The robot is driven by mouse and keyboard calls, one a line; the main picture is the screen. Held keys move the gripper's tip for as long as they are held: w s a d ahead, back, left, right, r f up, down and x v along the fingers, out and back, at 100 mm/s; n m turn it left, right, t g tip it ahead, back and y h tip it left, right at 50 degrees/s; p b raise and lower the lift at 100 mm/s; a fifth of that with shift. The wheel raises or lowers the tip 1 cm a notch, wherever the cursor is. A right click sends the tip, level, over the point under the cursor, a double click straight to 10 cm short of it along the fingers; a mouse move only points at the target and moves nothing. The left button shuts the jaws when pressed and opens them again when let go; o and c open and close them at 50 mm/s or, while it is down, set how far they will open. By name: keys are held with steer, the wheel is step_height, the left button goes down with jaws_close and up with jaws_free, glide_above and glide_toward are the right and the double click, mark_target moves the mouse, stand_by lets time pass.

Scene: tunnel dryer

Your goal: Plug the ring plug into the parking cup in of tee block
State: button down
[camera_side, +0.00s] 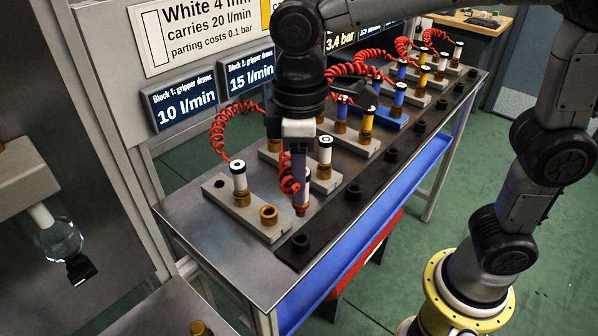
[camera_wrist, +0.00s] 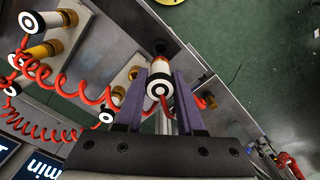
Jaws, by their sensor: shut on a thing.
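My gripper (camera_side: 299,178) points down over the front of the nearest blocks, and its purple fingers are shut on a white plug with a black ring on its end (camera_wrist: 160,89). A red coiled hose runs to this plug. In the side view it is mostly hidden behind the fingers, with its amber lower end (camera_side: 301,208) showing. In the wrist view that end is close to a dark cup (camera_wrist: 160,48); I cannot tell if they touch. The nearest grey block (camera_side: 244,218) has an empty brass cup (camera_side: 268,213) and a white plug standing in another cup (camera_side: 240,178).
A dark rail with several black cups (camera_side: 301,243) runs along the table's front edge. More grey blocks with white, blue and yellow plugs (camera_side: 367,121) stand behind, with red coiled hoses between them. A blue trough (camera_side: 345,245) lies along the front.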

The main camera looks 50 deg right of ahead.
mark_target(300, 215)
steer(key=shift+f, duration=2.4)
steer(key=shift+f, duration=1.6)
steer(key=shift+c, duration=2.2)
jaws_free()
step_height(300, 215, up, 14)
steer(key=shift+f, duration=0.1)
